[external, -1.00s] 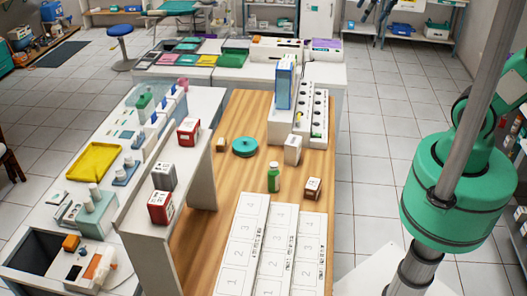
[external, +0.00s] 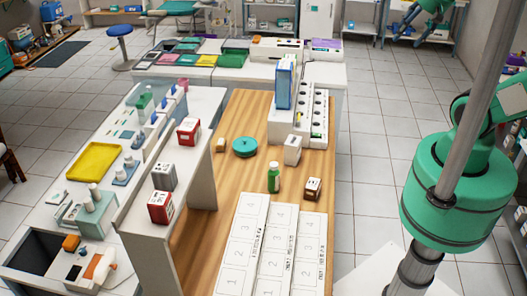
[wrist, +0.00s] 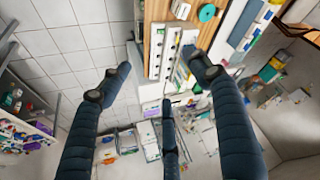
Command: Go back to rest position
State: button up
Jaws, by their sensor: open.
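My gripper (wrist: 160,88) shows in the wrist view with its dark blue padded fingers spread wide apart. It is open and nothing is between the fingers. It hangs in the air, and the wooden table (external: 240,118) and the floor lie well beyond it. In the external view, green parts of my arm stand at the right, and another green part shows at the top right edge. The fingers are not clear there.
The wooden table holds a teal disc (external: 245,147), a green bottle (external: 273,177), small boxes and a white rack (external: 319,117) with round holes. White counters (external: 222,70) stand to the left and behind. Open tiled floor (external: 377,140) lies between table and arm.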

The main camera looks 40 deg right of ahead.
notch_tip(320, 180, down, 18)
jog(key=b, duration=1.8)
jog(key=shift+f, duration=0.2)
